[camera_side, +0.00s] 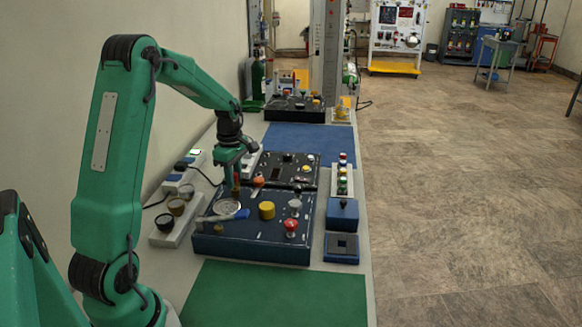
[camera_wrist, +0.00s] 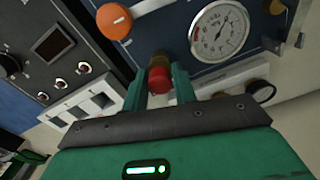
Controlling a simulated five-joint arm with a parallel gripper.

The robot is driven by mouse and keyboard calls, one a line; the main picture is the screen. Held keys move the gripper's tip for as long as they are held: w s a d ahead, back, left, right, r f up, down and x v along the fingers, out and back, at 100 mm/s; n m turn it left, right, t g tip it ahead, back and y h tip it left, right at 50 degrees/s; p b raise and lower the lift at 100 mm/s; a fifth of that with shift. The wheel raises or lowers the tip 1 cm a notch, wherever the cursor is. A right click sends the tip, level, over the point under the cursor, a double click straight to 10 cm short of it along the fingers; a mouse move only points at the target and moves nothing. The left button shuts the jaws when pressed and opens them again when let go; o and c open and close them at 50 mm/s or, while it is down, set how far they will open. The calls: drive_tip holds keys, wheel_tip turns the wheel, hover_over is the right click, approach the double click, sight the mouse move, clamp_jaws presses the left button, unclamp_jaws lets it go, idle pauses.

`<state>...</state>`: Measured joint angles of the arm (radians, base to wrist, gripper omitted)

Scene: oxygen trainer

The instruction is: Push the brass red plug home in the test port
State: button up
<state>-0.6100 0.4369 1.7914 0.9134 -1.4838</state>
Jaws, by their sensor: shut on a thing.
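My gripper (camera_side: 236,178) is over the back left part of the dark blue panel box (camera_side: 260,240), pointing down. In the wrist view its two green fingers (camera_wrist: 161,82) are shut on the plug, which has a red end (camera_wrist: 160,83) and a brass-brown part (camera_wrist: 158,60). The plug lies between the fingers, its brass part toward the panel face beside the gauge. In the side view the plug is a small reddish shape (camera_side: 236,184) under the gripper. The test port is not visible; I cannot tell how far the plug is in.
A round gauge (camera_wrist: 219,31) is close by, with a blue-handled lever (camera_side: 237,215) near it. An orange knob (camera_wrist: 114,21), yellow knob (camera_side: 267,210) and red knob (camera_side: 291,226) stand up nearby. A grey strip with round cups (camera_side: 172,222) lies left. The green mat (camera_side: 275,295) is clear.

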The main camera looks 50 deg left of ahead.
drive_tip(key=shift+f, duration=0.65)
drive_tip(key=o, duration=1)
drive_tip(key=shift+o, duration=0.2)
drive_tip(key=shift+r, duration=0.15)
drive_tip(key=shift+r, duration=3.75)
